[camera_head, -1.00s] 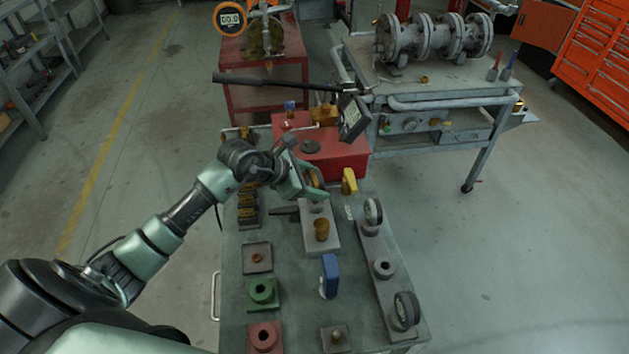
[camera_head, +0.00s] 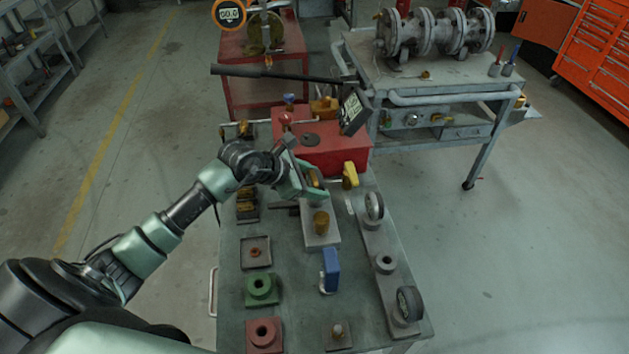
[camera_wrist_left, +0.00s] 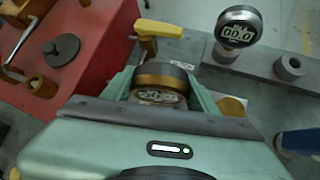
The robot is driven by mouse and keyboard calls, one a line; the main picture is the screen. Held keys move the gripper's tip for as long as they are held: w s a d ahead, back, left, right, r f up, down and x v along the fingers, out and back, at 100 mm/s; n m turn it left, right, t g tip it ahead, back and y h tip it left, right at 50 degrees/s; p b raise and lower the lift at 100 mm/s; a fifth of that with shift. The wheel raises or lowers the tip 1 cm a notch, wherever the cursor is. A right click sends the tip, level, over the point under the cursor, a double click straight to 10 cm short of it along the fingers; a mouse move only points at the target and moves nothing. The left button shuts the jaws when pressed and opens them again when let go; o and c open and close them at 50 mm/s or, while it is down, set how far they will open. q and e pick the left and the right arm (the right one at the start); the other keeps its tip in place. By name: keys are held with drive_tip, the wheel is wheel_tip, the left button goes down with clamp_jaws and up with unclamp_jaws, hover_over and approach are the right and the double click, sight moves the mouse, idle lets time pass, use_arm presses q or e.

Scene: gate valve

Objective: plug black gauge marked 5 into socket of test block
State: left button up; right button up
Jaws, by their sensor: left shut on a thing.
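My left gripper (camera_head: 312,188) is shut on a round gauge (camera_wrist_left: 160,78) with a dark rim and a brass-coloured band. Its pale dial partly shows between the fingers in the left wrist view; no 5 can be read. The gripper holds it over the far end of a small grey block (camera_head: 322,238), which carries a brass plug (camera_head: 321,222). The gauge's lower end and any socket under it are hidden, so I cannot tell whether it is seated. A long grey block (camera_head: 373,240) at the right has an open socket (camera_head: 384,262) between two dark gauges.
The near dark gauge (camera_head: 408,304) and far one (camera_head: 374,206) stand upright. A red box (camera_head: 335,155) with a yellow handle (camera_head: 350,174) is just beyond my gripper. A blue item (camera_head: 330,270) and green block (camera_head: 262,287) stand nearer. Bare bench lies between them.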

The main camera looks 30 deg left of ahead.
sight(310, 181)
use_arm(q)
drive_tip(key=o, duration=1.6)
drive_tip(key=shift+o, duration=0.2)
drive_tip(key=shift+s+a+r, duration=0.1)
drive_tip(key=shift+s+a, duration=0.1)
drive_tip(key=b+v, duration=0.1)
drive_tip(key=v, duration=0.5)
drive_tip(key=shift+s+r, duration=0.15)
drive_tip(key=shift+s, duration=0.05)
drive_tip(key=shift+s+a+r, duration=0.1)
drive_tip(key=shift+s+r, duration=0.1)
drive_tip(key=shift+r, duration=0.15)
